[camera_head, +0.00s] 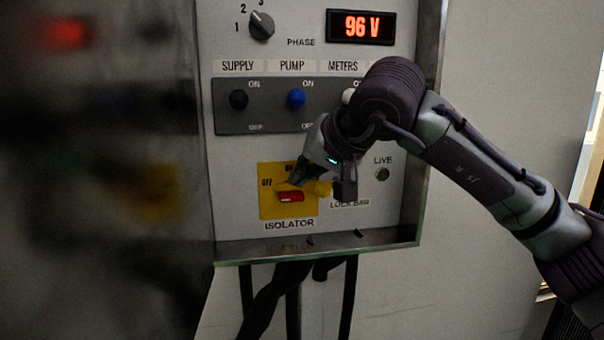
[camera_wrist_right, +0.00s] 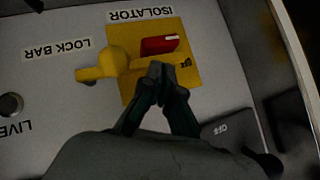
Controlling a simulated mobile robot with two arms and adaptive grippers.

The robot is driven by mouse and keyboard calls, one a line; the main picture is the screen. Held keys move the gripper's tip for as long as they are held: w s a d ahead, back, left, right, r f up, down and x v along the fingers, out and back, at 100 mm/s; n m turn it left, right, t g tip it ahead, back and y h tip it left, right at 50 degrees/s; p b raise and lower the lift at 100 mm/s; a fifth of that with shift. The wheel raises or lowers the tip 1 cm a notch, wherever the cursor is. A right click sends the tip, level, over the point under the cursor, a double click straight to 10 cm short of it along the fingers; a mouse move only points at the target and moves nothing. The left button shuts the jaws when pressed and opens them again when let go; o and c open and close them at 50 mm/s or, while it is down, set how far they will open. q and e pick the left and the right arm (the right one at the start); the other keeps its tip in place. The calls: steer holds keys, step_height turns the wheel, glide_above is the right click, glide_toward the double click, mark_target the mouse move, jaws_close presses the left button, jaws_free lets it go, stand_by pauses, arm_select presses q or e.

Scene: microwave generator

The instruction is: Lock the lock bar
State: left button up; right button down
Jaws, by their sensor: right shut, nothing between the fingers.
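The yellow lock bar (camera_head: 319,188) sits beside the red isolator handle (camera_head: 290,197) on the yellow isolator plate (camera_head: 267,209). In the right wrist view, the lock bar (camera_wrist_right: 113,63) has a rounded pivot end and a stub, and it reaches along the edge of the red handle (camera_wrist_right: 159,45). The red handle lies roughly level, near the OFF mark. My right gripper (camera_head: 297,182) is shut and empty, its fingertips at the plate beside the bar. In the wrist view the fingertips (camera_wrist_right: 157,77) overlap the bar; I cannot tell whether they touch it. My left gripper is not in view.
Above are the switch panel (camera_head: 229,121) with supply, pump and meters knobs, the phase dial (camera_head: 261,26) and a 96 V display (camera_head: 361,26). The live lamp (camera_head: 382,174) is to the right. A raised metal frame (camera_head: 412,205) borders the panel. Dark cables (camera_head: 348,290) hang below.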

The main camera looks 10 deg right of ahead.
steer(key=shift+r, duration=0.1)
steer(key=v, duration=1.2)
steer(key=shift+d, duration=0.1)
